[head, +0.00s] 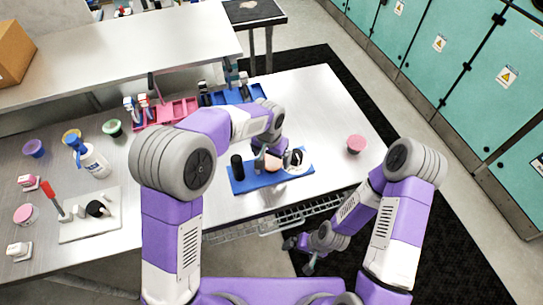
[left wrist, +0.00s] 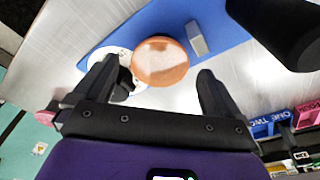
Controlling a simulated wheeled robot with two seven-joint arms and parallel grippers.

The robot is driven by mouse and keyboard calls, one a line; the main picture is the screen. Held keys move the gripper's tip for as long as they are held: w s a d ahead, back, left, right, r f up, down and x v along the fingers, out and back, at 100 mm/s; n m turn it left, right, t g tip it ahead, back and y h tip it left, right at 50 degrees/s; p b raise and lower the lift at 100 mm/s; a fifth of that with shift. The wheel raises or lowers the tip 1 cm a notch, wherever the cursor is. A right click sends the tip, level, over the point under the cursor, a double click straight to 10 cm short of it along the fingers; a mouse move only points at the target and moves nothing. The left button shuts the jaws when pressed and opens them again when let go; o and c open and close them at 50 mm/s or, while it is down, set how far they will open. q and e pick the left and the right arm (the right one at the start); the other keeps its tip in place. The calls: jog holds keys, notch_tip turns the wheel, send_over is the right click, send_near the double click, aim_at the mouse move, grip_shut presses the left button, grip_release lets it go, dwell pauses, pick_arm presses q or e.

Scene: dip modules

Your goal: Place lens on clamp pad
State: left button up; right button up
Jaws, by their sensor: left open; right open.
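A round, glossy orange-brown piece, seemingly the lens (left wrist: 160,61), is on or just over the blue board (left wrist: 150,22). It also shows in the head view (head: 272,161). A white disc with a black part on it (left wrist: 122,88) is beside it, and a small grey block (left wrist: 197,38) is on its other side. I cannot tell which of these is the clamp pad. My left gripper (left wrist: 153,88) is open over the board (head: 245,184), its fingers apart with the orange-brown piece showing beyond the gap. My right gripper (head: 308,264) is open, low past the table's front edge.
A black cylinder (head: 237,167) stands at the board's left end. A pink cup (head: 356,144) is to the right. Pink and blue bins (head: 172,111) stand behind. A spray bottle (head: 94,160) and a grey plate with a red-handled tool (head: 90,230) are at the left.

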aim_at(269, 165)
pick_arm(q)
notch_tip(269, 165, up, 12)
jog(key=s+p, duration=0.1)
jog(key=shift+s+a+f, duration=0.15)
jog(key=shift+a+f, duration=0.1)
jog(key=shift+a, duration=0.05)
pick_arm(e)
jog(key=shift+r, duration=0.75)
